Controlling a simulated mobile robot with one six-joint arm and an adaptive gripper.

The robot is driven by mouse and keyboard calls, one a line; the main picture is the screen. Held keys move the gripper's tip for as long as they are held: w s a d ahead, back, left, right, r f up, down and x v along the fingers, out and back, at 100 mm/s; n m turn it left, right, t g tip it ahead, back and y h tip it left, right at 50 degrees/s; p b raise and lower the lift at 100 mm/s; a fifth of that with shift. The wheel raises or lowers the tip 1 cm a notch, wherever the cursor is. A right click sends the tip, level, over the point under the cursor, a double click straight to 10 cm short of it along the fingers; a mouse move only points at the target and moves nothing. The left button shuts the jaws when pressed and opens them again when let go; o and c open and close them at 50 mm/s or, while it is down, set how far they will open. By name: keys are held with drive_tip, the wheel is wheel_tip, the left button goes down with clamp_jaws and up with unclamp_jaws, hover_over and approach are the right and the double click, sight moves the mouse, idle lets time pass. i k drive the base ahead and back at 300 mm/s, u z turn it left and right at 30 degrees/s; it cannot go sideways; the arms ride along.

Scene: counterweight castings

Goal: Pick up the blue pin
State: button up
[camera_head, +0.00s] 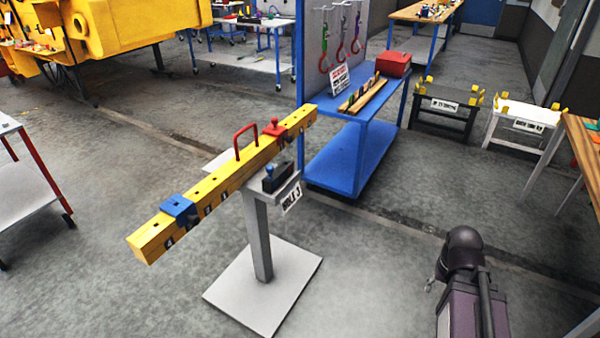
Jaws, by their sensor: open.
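The blue pin (269,171) is small. It stands upright in a dark block (278,179) on the small plate of a grey pedestal, beside the yellow beam (215,186). A larger blue block (178,208) sits on the near left end of the beam. A red block with a red pin (274,128) sits toward its far end. My gripper (431,285) shows only as a small grey tip left of my dark wrist. It is open, low at the right and well away from the pin. The rest of it is hidden behind my arm.
A red handle (246,140) arches above the beam near the pin. The pedestal's wide white base (263,285) lies on the floor. A blue cart (350,150) stands behind, with a red box (393,64). The floor between pedestal and my arm is clear.

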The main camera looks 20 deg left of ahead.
sight(270, 169)
drive_tip(key=z, duration=1.35)
drive_tip(key=k, duration=0.8)
drive_tip(key=z, duration=1.3)
drive_tip(key=k, duration=0.15)
drive_tip(key=u, duration=2.95)
